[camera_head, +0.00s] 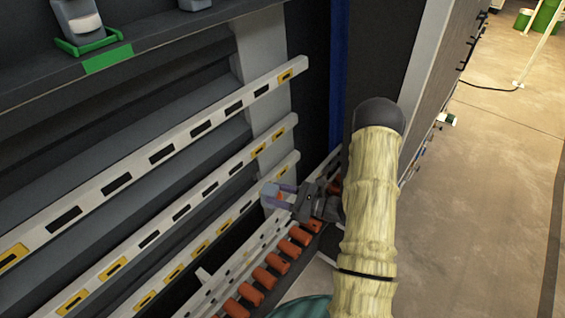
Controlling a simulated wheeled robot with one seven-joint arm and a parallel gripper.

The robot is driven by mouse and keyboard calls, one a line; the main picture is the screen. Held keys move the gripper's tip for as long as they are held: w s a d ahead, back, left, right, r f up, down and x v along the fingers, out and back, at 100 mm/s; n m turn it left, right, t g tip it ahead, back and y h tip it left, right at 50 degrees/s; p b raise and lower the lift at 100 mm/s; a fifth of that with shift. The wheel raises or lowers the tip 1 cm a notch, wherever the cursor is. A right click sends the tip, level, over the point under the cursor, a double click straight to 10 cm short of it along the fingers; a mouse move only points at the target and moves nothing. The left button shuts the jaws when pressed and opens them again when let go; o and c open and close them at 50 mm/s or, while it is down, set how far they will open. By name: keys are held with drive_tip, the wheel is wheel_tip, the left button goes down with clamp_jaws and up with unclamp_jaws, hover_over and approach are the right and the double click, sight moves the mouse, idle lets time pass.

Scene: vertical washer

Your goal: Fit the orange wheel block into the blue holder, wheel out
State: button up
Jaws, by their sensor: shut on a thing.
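My gripper (284,197) is near the centre of the view, reaching left from the pale-sleeved arm. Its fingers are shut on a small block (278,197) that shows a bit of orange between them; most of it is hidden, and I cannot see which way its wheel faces. A pale bluish-grey piece (267,194) is right at the fingertips, in front of the pale upright. It may be the holder, but it is too small to be sure. I cannot tell whether the block touches it.
A row of orange rollers (264,278) runs along a rail below my gripper. Slotted pale rails (180,143) slope across the left. A blue strip (339,75) stands behind. A green-framed item (88,40) sits on the upper ledge. Open floor (490,190) lies to the right.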

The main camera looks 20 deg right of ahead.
wheel_tip(320, 180, down, 20)
drive_tip(key=s+a+b, duration=0.2)
drive_tip(key=b, duration=0.6)
drive_tip(key=shift+s+a+f+n+b, duration=0.15)
drive_tip(key=shift+s+a+n+b, duration=0.15)
drive_tip(key=shift+s+a, duration=0.05)
